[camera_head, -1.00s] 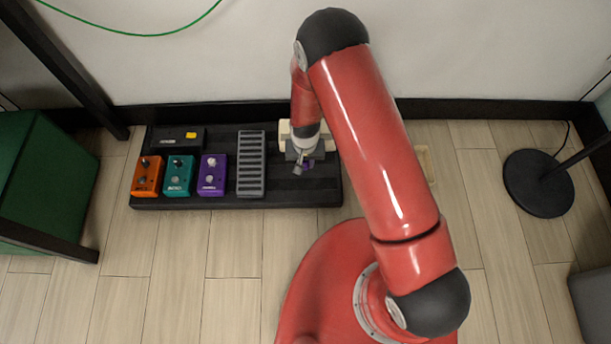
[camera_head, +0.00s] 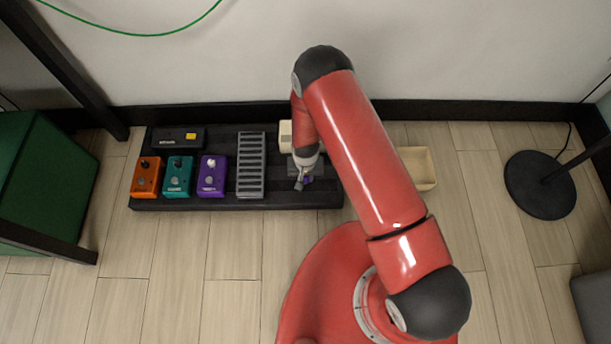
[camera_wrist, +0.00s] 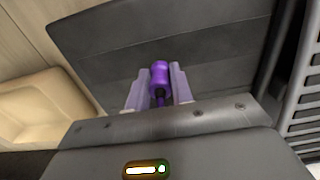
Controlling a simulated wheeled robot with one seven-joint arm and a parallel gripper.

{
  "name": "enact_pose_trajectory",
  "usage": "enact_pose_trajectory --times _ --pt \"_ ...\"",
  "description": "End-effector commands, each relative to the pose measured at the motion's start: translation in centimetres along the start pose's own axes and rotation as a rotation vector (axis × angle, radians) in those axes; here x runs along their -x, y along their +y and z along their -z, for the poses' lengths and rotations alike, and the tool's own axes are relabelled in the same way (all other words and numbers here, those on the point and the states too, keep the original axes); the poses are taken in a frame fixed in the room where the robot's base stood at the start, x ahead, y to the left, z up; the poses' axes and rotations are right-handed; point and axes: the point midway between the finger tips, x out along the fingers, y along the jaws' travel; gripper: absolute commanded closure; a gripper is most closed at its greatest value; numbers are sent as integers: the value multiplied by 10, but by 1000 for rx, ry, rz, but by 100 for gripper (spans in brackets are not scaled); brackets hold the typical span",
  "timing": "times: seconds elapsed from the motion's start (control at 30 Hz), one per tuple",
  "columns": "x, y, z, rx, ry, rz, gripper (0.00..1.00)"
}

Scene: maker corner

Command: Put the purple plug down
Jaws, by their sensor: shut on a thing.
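The purple plug (camera_wrist: 160,80) is between the two fingers of my gripper (camera_wrist: 158,92) in the wrist view, and the fingers are shut on it. In the head view my gripper (camera_head: 303,180) is over the right part of the black pedalboard (camera_head: 270,202), and only a small bit of the plug (camera_head: 308,181) shows beside it. The board's dark surface (camera_wrist: 215,40) lies behind the plug in the wrist view. I cannot tell whether the plug touches the board.
Orange (camera_head: 146,177), teal (camera_head: 179,176) and purple (camera_head: 212,175) pedals and a grey ridged pedal (camera_head: 251,165) stand on the board, left of my gripper. A cream block (camera_head: 285,136) is behind it. A beige tray (camera_head: 420,168) is on the floor to the right.

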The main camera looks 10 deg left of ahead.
Motion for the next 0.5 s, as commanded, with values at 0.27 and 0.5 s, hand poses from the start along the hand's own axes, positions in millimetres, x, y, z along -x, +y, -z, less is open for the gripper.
enact_pose_trajectory --times 0.27,0.5 --pt "-9 0 0 0 0 0 100" --pt "-11 0 0 0 0 0 70"
